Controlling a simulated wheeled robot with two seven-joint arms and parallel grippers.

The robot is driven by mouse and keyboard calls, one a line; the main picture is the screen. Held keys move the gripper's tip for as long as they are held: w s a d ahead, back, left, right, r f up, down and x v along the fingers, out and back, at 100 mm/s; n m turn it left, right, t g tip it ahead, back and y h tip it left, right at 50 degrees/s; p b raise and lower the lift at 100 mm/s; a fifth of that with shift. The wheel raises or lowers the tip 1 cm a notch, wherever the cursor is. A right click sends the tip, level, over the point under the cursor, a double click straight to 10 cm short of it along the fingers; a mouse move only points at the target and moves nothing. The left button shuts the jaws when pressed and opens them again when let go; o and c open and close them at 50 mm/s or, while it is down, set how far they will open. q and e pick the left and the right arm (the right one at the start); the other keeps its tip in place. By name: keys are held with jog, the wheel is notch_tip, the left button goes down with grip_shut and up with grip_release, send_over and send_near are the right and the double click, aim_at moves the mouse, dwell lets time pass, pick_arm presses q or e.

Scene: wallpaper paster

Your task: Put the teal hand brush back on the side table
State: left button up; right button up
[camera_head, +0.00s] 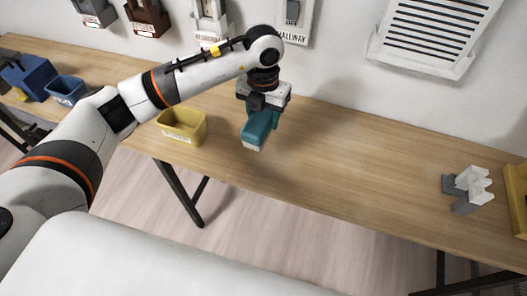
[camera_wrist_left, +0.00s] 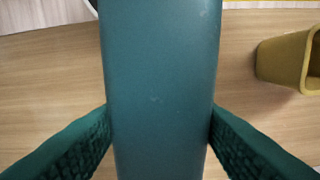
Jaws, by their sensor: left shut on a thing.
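The teal hand brush (camera_head: 260,127) is in my left gripper (camera_head: 262,108), which points down over the wooden side table (camera_head: 335,158). The brush has a pale lower end. In the left wrist view the teal brush (camera_wrist_left: 160,90) fills the middle, with a dark textured finger pressed on each side of it. In the head view the brush hangs over the table; I cannot tell whether its lower end touches the top. My right gripper is not in view.
A yellow bin (camera_head: 182,127) stands left of the brush. A blue bin (camera_head: 66,90) is at the far left. A grey and white object (camera_head: 467,188) stands at the right. A vent (camera_head: 425,35) and switch plates are on the wall. The table's middle is clear.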

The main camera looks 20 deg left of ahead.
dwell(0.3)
pick_arm(q)
notch_tip(320, 180, down, 9)
jog(key=shift+r+p, duration=0.1)
jog(key=shift+p, duration=0.75)
jog(key=shift+f, duration=0.45)
jog(key=shift+f, duration=0.1)
jog(key=shift+f+b, duration=0.15)
jog(key=shift+b, duration=0.15)
jog(key=o, duration=1)
